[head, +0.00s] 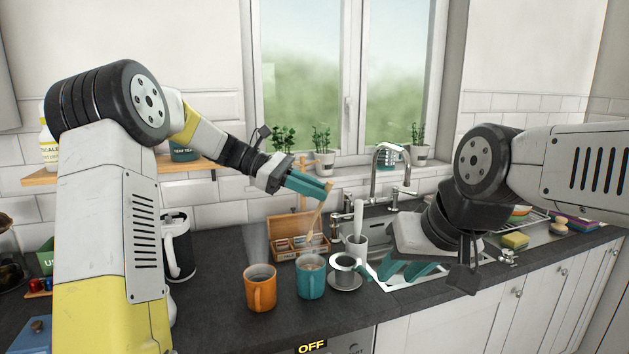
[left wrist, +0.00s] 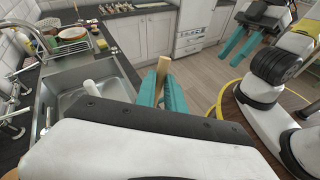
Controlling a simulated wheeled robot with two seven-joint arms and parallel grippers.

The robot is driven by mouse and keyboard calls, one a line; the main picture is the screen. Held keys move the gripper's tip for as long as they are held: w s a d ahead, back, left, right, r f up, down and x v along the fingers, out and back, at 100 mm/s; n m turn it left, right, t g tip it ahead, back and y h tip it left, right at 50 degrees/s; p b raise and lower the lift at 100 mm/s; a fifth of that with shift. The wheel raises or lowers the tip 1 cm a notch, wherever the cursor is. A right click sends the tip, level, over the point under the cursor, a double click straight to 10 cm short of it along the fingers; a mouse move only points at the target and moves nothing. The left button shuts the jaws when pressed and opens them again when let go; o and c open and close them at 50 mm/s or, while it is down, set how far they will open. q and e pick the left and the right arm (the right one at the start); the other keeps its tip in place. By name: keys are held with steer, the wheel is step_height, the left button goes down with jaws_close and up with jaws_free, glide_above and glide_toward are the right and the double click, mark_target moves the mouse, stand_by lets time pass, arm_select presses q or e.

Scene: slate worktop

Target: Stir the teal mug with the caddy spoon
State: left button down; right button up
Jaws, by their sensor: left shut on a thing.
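My left gripper (head: 316,188) is shut on a light wooden spoon (head: 318,218), above and behind the teal mug in the head view. The spoon hangs tilted, its lower end showing in front of the wooden box, apart from the mug's rim. The left wrist view shows the spoon's upper end (left wrist: 162,72) between the teal fingers. My right gripper (head: 410,271) is open and empty by the sink's front edge; its spread fingers also show in the left wrist view (left wrist: 236,38).
The sink (left wrist: 77,73) lies to the right.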

arm_select(q)
step_height(320, 180, down, 14)
steer(key=shift+w, duration=0.35)
stand_by(1.5)
steer(key=shift+d, duration=0.15)
stand_by(0.3)
